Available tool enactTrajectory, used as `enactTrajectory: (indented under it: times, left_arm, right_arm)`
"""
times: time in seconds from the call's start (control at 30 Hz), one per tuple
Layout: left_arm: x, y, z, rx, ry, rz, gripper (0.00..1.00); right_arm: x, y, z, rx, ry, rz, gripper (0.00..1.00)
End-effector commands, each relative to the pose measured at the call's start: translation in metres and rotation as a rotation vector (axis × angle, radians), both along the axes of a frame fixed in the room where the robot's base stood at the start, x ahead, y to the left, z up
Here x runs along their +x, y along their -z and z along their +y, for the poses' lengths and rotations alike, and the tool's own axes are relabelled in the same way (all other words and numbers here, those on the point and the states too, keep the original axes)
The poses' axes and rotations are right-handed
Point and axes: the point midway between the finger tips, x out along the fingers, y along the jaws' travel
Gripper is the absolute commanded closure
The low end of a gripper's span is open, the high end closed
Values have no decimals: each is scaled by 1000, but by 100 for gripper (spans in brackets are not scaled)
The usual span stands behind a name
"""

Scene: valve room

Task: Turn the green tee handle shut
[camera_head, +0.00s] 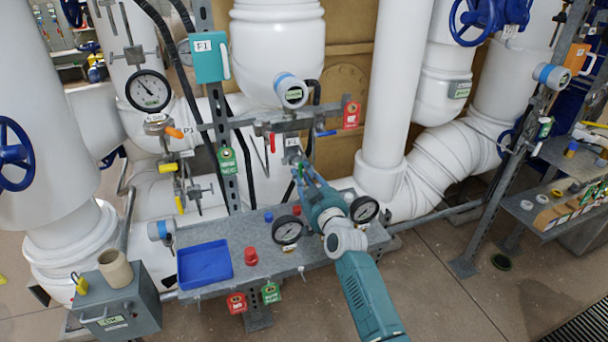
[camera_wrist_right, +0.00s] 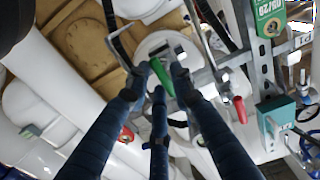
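The green tee handle (camera_wrist_right: 161,77) shows in the right wrist view, between the fingertips of my right gripper (camera_wrist_right: 157,82). The fingers look spread around it with gaps on both sides, and I see no clear contact. My left gripper is in neither view.
A red handle (camera_head: 272,142) and a blue handle (camera_head: 325,133) sit close on either side along the rail. Two gauges (camera_head: 288,230) (camera_head: 364,209) stand beside my right wrist. A blue tray (camera_head: 205,263) lies on the grey bench. Black hoses run behind the rail.

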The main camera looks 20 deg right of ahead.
Motion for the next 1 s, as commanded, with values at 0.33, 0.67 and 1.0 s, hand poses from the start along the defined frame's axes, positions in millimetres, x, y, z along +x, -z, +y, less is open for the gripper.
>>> enactTrajectory:
  times: [0.33, 0.67, 1.0]
  left_arm:
    - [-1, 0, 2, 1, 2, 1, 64]
    - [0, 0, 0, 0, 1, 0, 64]
    - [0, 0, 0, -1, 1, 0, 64]
  right_arm:
    - [-1, 0, 0, -1, 0, 0, 64]
    - [-51, 2, -2, -2, 0, 2, 64]
    - [-111, 1, -4, -2, 0, 1, 64]
